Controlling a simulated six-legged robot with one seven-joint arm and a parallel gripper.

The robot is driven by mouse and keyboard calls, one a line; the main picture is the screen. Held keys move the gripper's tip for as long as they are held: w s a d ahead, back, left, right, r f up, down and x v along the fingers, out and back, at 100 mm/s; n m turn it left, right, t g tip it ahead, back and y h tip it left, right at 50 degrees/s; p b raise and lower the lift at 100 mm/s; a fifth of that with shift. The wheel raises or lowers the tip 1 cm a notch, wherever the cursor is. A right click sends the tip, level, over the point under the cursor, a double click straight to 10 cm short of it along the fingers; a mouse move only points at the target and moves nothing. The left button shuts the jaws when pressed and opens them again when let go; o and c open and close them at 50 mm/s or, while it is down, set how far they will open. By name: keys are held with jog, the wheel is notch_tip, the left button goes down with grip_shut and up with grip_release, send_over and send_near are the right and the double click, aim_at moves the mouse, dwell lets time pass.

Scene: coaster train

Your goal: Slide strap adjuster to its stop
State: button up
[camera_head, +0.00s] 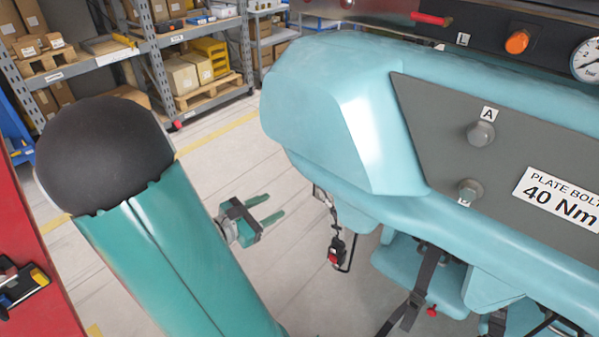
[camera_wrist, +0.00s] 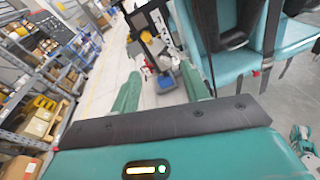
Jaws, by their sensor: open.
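My gripper (camera_head: 275,206) is open and empty in the head view, with its two teal fingers pointing right, left of the coaster car and apart from it. Its fingers also show in the wrist view (camera_wrist: 161,85), with nothing between them. A black strap (camera_head: 428,268) hangs over the teal seat below the car's front; a dark piece on it (camera_head: 408,314) may be the adjuster, but I cannot tell. A black buckle with a red part (camera_head: 336,252) hangs nearer to my gripper. In the wrist view black straps (camera_wrist: 232,35) cross the teal seat at right.
The teal car body (camera_head: 340,100) with its grey bolt plate (camera_head: 440,100) fills the right of the head view. Shelves with boxes (camera_head: 190,60) stand behind. A red cabinet (camera_head: 30,270) is at left. Floor between shelves and car is clear.

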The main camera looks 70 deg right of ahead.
jog(key=s+d+n+h, duration=0.1)
jog(key=s+d, duration=0.2)
jog(key=d, duration=0.5)
jog(key=s+d+f+n+h, duration=0.1)
jog(key=s+d+n, duration=0.1)
jog(key=d, duration=0.6)
jog(key=shift+s+n+t, duration=0.3)
jog(key=shift+s+t, duration=0.1)
jog(key=shift+c, duration=0.5)
